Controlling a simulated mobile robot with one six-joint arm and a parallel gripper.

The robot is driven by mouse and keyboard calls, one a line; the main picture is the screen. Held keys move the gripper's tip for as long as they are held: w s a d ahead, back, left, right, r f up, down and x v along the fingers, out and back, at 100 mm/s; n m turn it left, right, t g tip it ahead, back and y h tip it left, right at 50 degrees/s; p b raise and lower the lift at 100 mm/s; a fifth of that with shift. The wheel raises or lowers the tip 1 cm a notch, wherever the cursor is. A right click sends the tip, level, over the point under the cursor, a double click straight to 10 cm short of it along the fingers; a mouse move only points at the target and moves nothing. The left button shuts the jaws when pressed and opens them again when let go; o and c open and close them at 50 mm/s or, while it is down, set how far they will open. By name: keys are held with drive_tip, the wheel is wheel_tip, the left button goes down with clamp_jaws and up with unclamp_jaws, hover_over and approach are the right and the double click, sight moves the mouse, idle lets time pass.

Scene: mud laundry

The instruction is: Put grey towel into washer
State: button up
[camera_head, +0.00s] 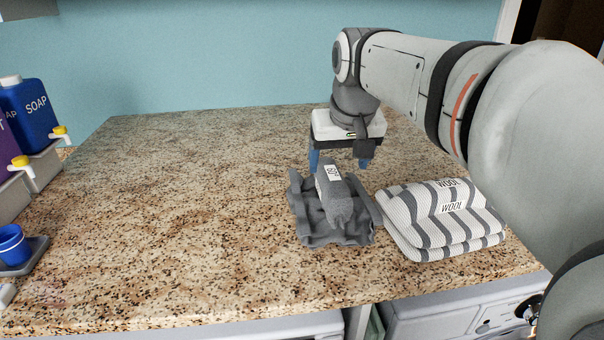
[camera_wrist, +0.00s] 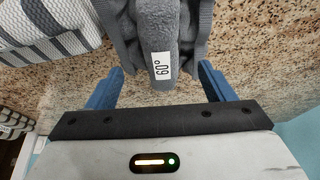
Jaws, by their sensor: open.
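The grey towel (camera_head: 333,217) lies crumpled on the granite counter, with a raised fold along its middle that carries a white label. In the wrist view the towel (camera_wrist: 195,25) shows at the top, its label reading 60°. My gripper (camera_head: 340,163) is open just behind the towel's far end, above the counter. In the wrist view the blue fingers of my gripper (camera_wrist: 162,88) stand apart on either side of the labelled end of the fold. I cannot tell whether they touch the cloth.
A folded striped wool towel (camera_head: 440,222) lies just right of the grey towel. At the left edge stand a blue soap container (camera_head: 32,115) with yellow taps and a blue cup (camera_head: 13,245). The counter's middle left (camera_head: 180,200) is clear.

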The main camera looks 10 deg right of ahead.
sight(333, 173)
drive_tip(key=shift+w+f, duration=0.15)
drive_tip(key=shift+w, duration=0.25)
drive_tip(key=x, duration=0.4)
drive_tip(key=p+x, duration=0.1)
drive_tip(key=x, duration=0.1)
drive_tip(key=shift+w+a, duration=0.1)
drive_tip(key=shift+w, duration=0.25)
drive_tip(key=shift+w+f, duration=0.1)
drive_tip(key=shift+f, duration=0.25)
drive_tip(key=shift+f, duration=0.25)
drive_tip(key=shift+c, duration=0.4)
clamp_jaws()
drive_tip(key=shift+r, duration=0.1)
